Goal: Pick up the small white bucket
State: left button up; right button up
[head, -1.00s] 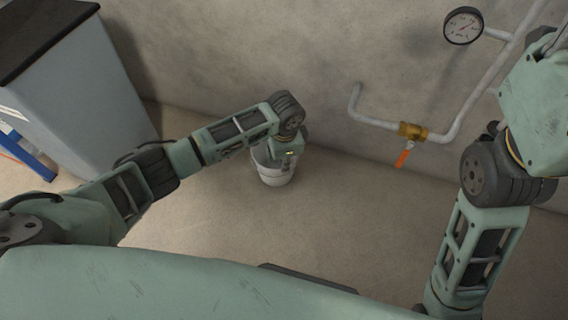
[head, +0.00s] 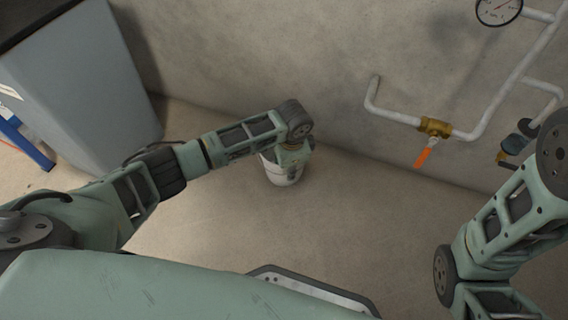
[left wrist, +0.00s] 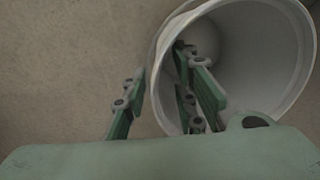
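The small white bucket (head: 282,174) is near the foot of the wall in the head view, partly hidden by my left wrist. It also shows in the left wrist view (left wrist: 262,62), with its open mouth toward the camera. My left gripper (left wrist: 160,66) straddles the bucket's rim: one finger is outside the wall and the other is inside the mouth. The fingers are apart, with a gap between the outer finger and the bucket. My right arm is at the right of the head view; its gripper is out of view.
A grey cabinet (head: 85,85) with a dark top stands at the left. The floor before the bucket is clear.

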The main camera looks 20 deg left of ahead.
pick_arm(q)
grip_shut()
dwell(0.4)
jog(key=shift+r, duration=0.15)
